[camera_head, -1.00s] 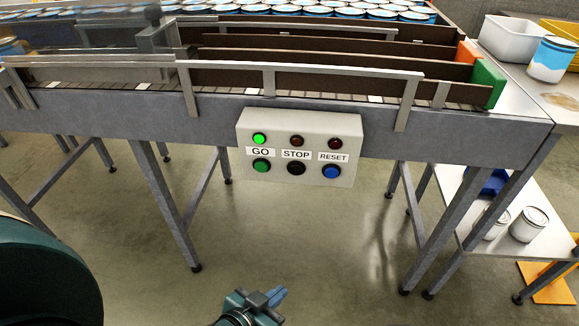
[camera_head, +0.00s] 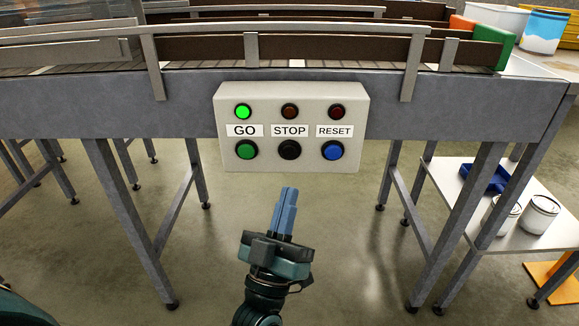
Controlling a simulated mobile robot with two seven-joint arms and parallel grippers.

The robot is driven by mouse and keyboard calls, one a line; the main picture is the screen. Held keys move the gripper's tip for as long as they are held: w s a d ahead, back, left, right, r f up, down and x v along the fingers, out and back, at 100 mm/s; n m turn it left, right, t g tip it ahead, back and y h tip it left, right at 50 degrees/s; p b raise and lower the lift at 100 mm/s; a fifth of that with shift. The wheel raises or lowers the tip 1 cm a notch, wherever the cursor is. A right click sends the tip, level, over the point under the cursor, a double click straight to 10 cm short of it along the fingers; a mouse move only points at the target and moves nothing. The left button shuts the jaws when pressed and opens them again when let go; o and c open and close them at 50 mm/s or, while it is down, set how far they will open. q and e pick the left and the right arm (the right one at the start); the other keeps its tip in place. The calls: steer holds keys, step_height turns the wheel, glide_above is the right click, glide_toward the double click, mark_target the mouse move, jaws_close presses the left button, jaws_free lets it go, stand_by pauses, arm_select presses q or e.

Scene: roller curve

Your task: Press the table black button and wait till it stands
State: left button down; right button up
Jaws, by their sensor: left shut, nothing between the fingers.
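A pale control box (camera_head: 292,92) is fixed to the front side of the conveyor table. Its black button (camera_head: 289,150) sits in the middle of the lower row, under the label STOP. A green button (camera_head: 245,150) under GO is to its left, and a blue button (camera_head: 332,150) under RESET is to its right. The green lamp (camera_head: 243,111) above GO is lit; the two red lamps are dark. My left gripper (camera_head: 287,195) is shut and empty, its blue fingers pointing up, a little below the box and apart from it. My right gripper is not in view.
The grey conveyor table (camera_head: 440,105) with metal guide rails spans the view. A low side shelf (camera_head: 465,205) at the right holds white cans (camera_head: 538,215) and a blue tray (camera_head: 487,177). The floor space beneath the box is open between the table legs.

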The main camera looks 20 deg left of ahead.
mark_target(290, 151)
arm_select(q)
steer(key=shift+r, duration=0.1)
